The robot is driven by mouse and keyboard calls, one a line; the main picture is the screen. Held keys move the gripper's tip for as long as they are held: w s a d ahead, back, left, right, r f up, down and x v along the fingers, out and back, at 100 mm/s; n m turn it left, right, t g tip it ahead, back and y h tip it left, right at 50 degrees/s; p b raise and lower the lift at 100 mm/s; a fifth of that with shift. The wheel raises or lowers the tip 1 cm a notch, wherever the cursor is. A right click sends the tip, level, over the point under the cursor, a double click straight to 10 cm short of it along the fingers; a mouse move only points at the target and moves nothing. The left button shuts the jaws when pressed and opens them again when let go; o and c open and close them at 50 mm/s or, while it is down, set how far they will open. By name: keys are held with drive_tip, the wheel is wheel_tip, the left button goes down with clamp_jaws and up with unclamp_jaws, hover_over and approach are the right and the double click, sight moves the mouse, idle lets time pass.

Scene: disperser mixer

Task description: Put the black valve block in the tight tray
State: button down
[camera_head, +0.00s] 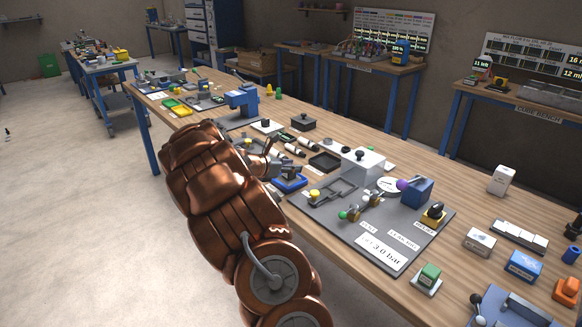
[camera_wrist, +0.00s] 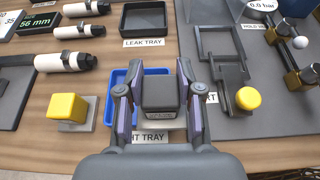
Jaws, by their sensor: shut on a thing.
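The black valve block (camera_wrist: 160,90) is between the two fingers of my gripper (camera_wrist: 160,100) in the wrist view. My gripper is shut on it. The blue tight tray (camera_wrist: 119,80) lies beneath, mostly hidden by the block and fingers; its label (camera_wrist: 148,137) is partly covered. I cannot tell whether the block touches the tray floor. In the head view the blue tray (camera_head: 290,185) is just right of my copper arm, with a dark shape over it.
The black leak tray (camera_wrist: 144,18) stands behind the blue one and looks empty. A yellow button on a pale base (camera_wrist: 67,108) is left of it. At right is a grey mat with a fixture (camera_wrist: 222,55) and a yellow knob (camera_wrist: 248,98). White-and-black cylinders (camera_wrist: 68,62) lie at left.

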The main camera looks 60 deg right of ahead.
drive_tip(key=shift+w+d+f+p, duration=0.1)
drive_tip(key=shift+w+d+p, duration=0.05)
drive_tip(key=shift+w+d, duration=0.4)
drive_tip(key=shift+w+d+f+p, duration=0.1)
drive_tip(key=shift+w+d+p, duration=0.15)
drive_tip(key=shift+d, duration=0.55)
drive_tip(key=shift+w+d+f+p, duration=0.1)
drive_tip(key=shift+w+d, duration=0.4)
drive_tip(key=shift+d, duration=0.15)
drive_tip(key=shift+f+p, duration=0.35)
drive_tip(key=shift+f, duration=1.3)
drive_tip(key=shift+f, duration=0.1)
drive_tip(key=c, duration=0.7)
unclamp_jaws()
drive_tip(key=shift+c, duration=0.2)
drive_tip(key=b+v, duration=0.1)
drive_tip(key=v, duration=1.1)
drive_tip(key=shift+b, duration=0.4)
